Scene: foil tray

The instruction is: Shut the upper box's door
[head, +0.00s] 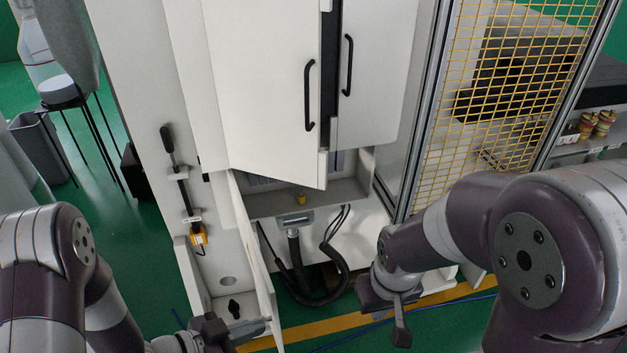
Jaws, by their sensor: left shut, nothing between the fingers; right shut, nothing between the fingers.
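The upper box is a white cabinet with two doors. Its left door (262,90) has a long black handle (309,96) and stands ajar, its free edge forward of the right door. The right door (378,75) has its own black handle (348,65). A dark gap shows between the doors. My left gripper (222,338) is at the bottom edge, low by the lower compartment's open panel, well below the upper doors; it is shut and partly cut off. My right gripper (402,325) is shut and empty, below and right of the doors, apart from them.
Below, an open compartment (335,192) has a narrow panel (256,255) swung outward. Black hoses (335,270) hang under it. A yellow mesh fence (490,90) stands right. A stool (62,95) and bin (42,140) are at the left. Green floor shows in front.

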